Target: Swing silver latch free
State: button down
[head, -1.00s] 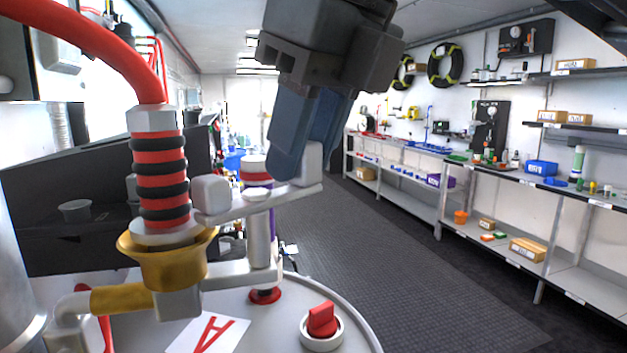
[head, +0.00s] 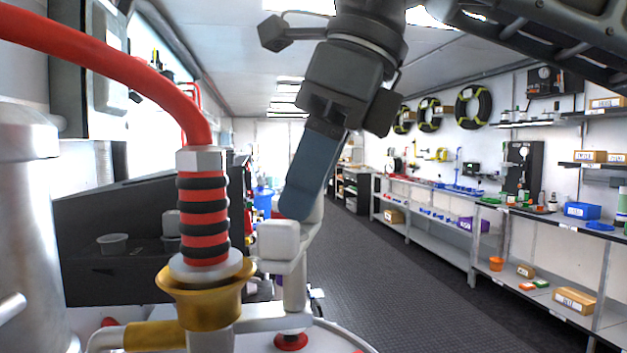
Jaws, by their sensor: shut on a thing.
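The silver latch (head: 279,241) is a pale bar with a square block at its near end, on an upright post (head: 294,287) to the right of the brass cup (head: 205,297). Its block stands a little apart from the red-and-black ribbed hose coupling (head: 203,215), which sits upright in the cup. My gripper (head: 303,205) reaches down from above. Its blue-grey fingers are shut on the far end of the latch, where a small pale part shows beside them. The fingers hide most of that end, and the exact contact is hidden.
A thick red hose (head: 110,62) arches from the coupling to the upper left. A silver cylinder (head: 30,220) stands at the left edge. Shelves (head: 440,215) with bins and boxes line the right wall. The dark floor (head: 390,290) between is clear.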

dwell(0.4)
jog(key=c, duration=0.9)
grip_release()
jog(key=shift+b+v, duration=0.3)
jog(key=shift+v, duration=3.6)
